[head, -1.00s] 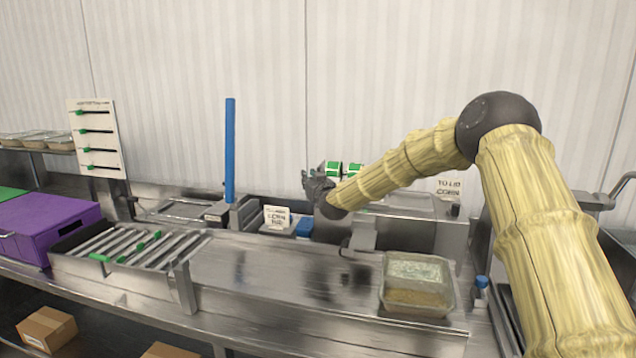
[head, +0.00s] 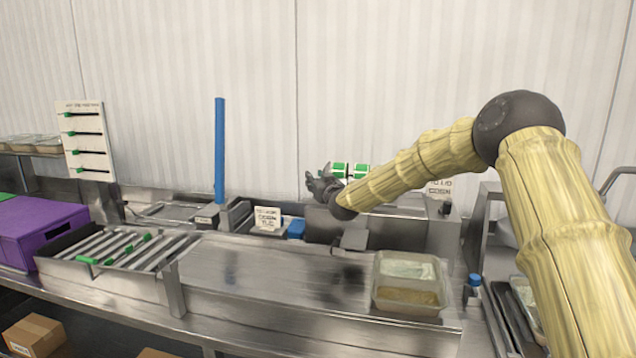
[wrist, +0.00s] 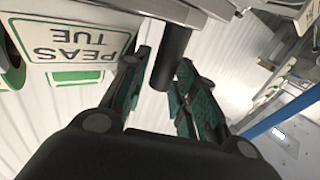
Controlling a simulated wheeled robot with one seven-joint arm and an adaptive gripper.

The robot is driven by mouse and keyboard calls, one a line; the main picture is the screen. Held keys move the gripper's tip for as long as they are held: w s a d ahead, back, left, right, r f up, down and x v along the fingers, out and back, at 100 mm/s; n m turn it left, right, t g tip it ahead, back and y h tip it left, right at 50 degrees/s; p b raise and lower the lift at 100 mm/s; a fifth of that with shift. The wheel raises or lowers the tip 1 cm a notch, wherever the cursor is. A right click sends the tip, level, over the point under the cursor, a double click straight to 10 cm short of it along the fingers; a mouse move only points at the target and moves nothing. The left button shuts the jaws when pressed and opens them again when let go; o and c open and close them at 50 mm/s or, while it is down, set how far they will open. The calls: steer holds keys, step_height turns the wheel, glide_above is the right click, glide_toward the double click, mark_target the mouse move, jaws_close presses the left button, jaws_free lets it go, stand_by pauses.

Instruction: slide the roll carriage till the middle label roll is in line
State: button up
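Two green-and-white label rolls (head: 339,170) show beyond my gripper in the head view. Which one is the middle roll I cannot tell. My gripper (head: 322,184) is at their left side. In the wrist view my gripper (wrist: 165,75) has its fingers drawn in around a dark round handle (wrist: 172,50), which looks held between them; a thin gap seems to show on its left. A label reading PEAS TUE (wrist: 80,42) appears upside down at upper left, by a green-edged roll (wrist: 12,72). The carriage's rail and the line-up mark are hidden or too small to see.
A blue post (head: 220,150) stands left of my gripper. A CORN TUE sign (head: 268,219) and a steel machine are below. A clear filled tub (head: 409,284) sits on the steel counter (head: 270,275). A roller rack (head: 115,248) and purple box (head: 35,232) are at left.

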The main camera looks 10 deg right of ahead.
steer(key=shift+s, duration=0.15)
steer(key=s+d, duration=0.2)
steer(key=s, duration=0.9)
steer(key=shift+s, duration=0.35)
